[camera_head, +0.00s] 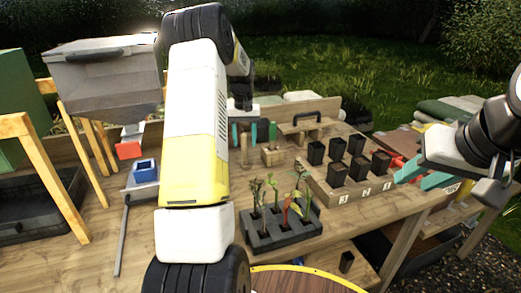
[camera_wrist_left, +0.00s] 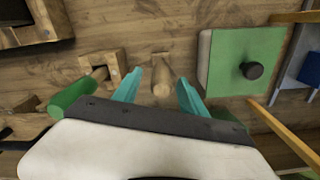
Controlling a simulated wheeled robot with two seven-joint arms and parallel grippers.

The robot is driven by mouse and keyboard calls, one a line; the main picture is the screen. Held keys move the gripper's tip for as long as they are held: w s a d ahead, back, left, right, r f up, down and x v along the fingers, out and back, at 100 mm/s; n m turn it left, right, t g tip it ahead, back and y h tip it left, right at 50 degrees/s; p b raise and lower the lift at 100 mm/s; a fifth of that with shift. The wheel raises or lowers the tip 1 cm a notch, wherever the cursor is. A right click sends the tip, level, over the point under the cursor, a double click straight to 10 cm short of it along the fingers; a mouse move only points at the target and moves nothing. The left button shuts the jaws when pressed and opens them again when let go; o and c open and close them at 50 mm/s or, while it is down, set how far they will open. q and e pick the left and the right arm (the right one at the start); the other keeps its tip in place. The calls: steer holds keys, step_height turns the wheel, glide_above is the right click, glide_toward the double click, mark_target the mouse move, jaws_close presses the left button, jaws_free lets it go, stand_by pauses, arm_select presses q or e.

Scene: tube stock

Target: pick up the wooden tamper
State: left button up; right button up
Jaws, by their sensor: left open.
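The wooden tamper (camera_wrist_left: 162,82) shows in the wrist view as a pale upright wooden handle, foreshortened from above, with a small wooden block at its far end. My left gripper (camera_wrist_left: 157,92) is open, with one teal finger on each side of the handle. I cannot tell whether either finger touches it. In the head view the tamper (camera_head: 244,151) shows as a thin wooden post below my left gripper (camera_head: 244,133), partly hidden by my arm. My right gripper (camera_head: 423,176) is open and empty over the table's right side.
A green-handled tool (camera_wrist_left: 72,93) stands in a wooden block (camera_wrist_left: 103,66) close beside the left gripper. A seedling tray (camera_head: 282,235) and a board of black pots (camera_head: 322,190) occupy the table's front and right.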

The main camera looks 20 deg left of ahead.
mark_target(245, 149)
arm_select(q)
step_height(245, 149, down, 4)
steer(key=shift+s+f, duration=0.1)
steer(key=shift+f, duration=0.1)
jaws_close()
